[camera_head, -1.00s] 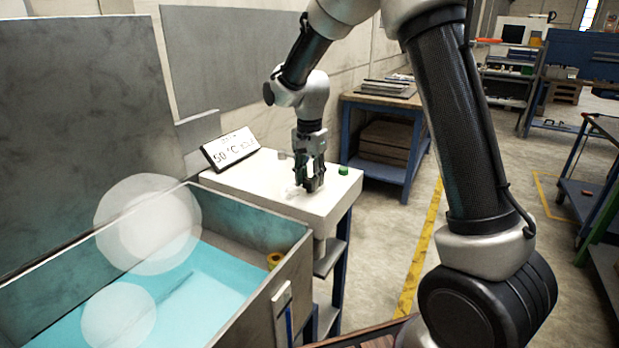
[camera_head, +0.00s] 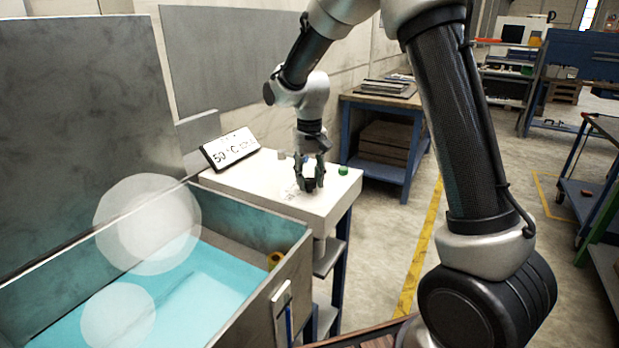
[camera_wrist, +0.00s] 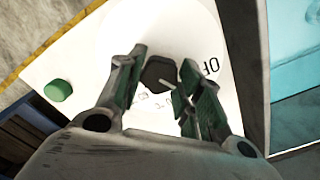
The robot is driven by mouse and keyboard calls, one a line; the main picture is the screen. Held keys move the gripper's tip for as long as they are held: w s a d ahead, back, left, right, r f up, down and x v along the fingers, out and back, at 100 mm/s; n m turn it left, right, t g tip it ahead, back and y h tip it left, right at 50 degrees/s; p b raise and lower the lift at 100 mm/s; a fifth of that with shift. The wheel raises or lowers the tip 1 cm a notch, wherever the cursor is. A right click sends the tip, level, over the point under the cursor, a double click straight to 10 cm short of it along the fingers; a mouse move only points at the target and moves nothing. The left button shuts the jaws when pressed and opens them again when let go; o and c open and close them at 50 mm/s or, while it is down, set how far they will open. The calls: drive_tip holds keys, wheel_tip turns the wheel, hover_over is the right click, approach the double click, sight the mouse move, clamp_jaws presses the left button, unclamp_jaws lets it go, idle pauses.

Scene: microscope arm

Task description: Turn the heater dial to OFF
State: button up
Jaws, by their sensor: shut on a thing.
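The heater dial is a dark, blocky knob (camera_wrist: 158,73) on the white panel (camera_wrist: 195,25), seen in the wrist view between the two green-grey fingers of my gripper (camera_wrist: 161,76). My gripper is shut on the dial, one finger on each side. Printed letters "OF" show to the right of the dial, and other markings below it are partly hidden by the fingers. In the head view my gripper (camera_head: 309,181) points down onto the white panel top (camera_head: 250,183), and its fingers mostly hide the dial.
A green button (camera_head: 343,170) sits right of my gripper, and a small grey knob (camera_head: 281,155) behind it. A display (camera_head: 230,149) reading about 50 °C stands at the panel's back left. A metal tank (camera_head: 255,265) with blue liquid is at the front left.

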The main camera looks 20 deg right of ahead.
sight(310, 180)
drive_tip(key=n, duration=0.5)
drive_tip(key=shift+n, duration=0.4)
idle(0.3)
drive_tip(key=o, duration=1)
drive_tip(key=shift+o, duration=0.2)
wheel_tip(310, 180, up, 12)
